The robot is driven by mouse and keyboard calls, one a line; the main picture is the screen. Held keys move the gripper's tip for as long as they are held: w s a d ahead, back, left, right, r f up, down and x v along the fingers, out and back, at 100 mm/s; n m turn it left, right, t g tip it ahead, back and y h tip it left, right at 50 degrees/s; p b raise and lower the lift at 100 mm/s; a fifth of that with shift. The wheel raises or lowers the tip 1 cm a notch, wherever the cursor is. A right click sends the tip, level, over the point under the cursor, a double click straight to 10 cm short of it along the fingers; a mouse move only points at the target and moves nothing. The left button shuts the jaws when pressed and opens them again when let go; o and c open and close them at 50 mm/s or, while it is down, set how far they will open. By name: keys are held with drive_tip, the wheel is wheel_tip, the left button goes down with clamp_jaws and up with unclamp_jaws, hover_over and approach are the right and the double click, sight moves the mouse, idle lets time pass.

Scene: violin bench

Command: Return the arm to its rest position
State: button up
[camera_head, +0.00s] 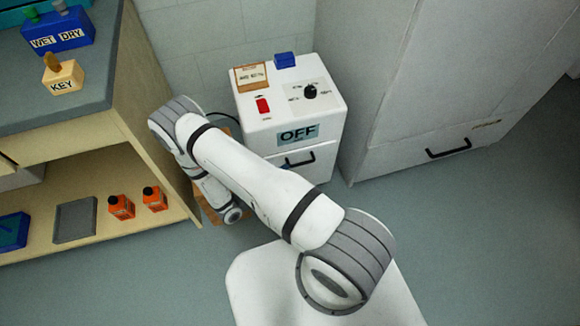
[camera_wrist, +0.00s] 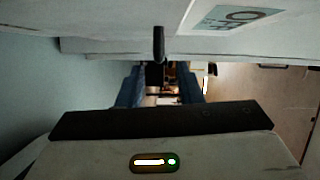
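My arm reaches from the front right of the head view to the back left, with its wrist low between the wooden bench and the white cabinet (camera_head: 262,136). A dark handle (camera_wrist: 159,42) on a pale front shows just beyond the fingers. Whether the fingers touch it, I cannot tell. The OFF label (camera_wrist: 236,17) is upside down at the upper right there.
The cabinet's handle (camera_head: 298,161) is right of my arm. The wooden bench (camera_head: 140,105) stands at left, with two orange bottles (camera_head: 121,207) on its lower shelf. A tall grey cupboard (camera_head: 425,80) stands at right. The floor (camera_head: 490,240) at right is clear.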

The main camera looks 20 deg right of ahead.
drive_tip(key=shift+s+a, duration=0.15)
drive_tip(key=shift+a, duration=0.3)
wheel_tip(320, 180, up, 36)
drive_tip(key=s+d+m+g+y+p, duration=0.25)
drive_tip(key=m+g+y+p, duration=0.6)
drive_tip(key=m, duration=1.25)
drive_tip(key=s+a+r+m+t+y+p, duration=0.1)
drive_tip(key=s+r+m+y+p, duration=0.3)
drive_tip(key=r+m+p, duration=0.4)
drive_tip(key=s+a+r+m+t+y+p, duration=0.1)
drive_tip(key=s+r+m+t+y+p, duration=0.3)
drive_tip(key=r+m, duration=0.7)
wheel_tip(320, 180, up, 12)
drive_tip(key=s+p, duration=0.2)
drive_tip(key=p, duration=0.2)
drive_tip(key=shift+f+m+p, duration=0.15)
drive_tip(key=shift+m+p, duration=0.15)
drive_tip(key=shift+m, duration=0.1)
drive_tip(key=shift+a, duration=0.1)
